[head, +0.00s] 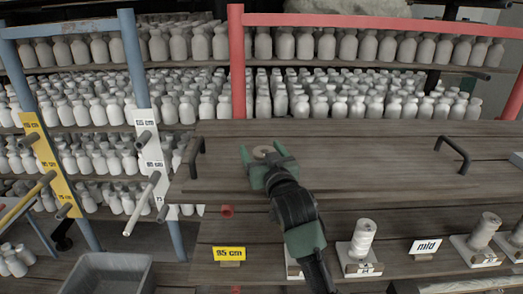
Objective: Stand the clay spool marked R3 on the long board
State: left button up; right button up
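My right gripper (263,153) is over the left part of the long board (370,155), its green fingers on either side of a pale round clay spool (263,150). The fingers look closed on the spool. Only the spool's ring-like top shows; its body and any mark are hidden by the gripper. I cannot tell whether its base touches the board. My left gripper is not in view.
Dark handles (197,157) (453,154) rise from the board. Spools on stands (362,238) (485,230) are in front, near a yellow 95 cm sign (229,254) and a "mid" sign (425,247). A grey bin (108,262) is lower left. Bottle-filled shelves stand behind. The board's middle is clear.

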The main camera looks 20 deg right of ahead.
jog(key=shift+r, duration=0.2)
jog(key=shift+s+f, duration=0.1)
jog(key=shift+s, duration=0.15)
jog(key=s+b, duration=0.3)
jog(key=s, duration=0.7)
jog(key=shift+s+a, duration=0.1)
jog(key=shift+s, duration=0.65)
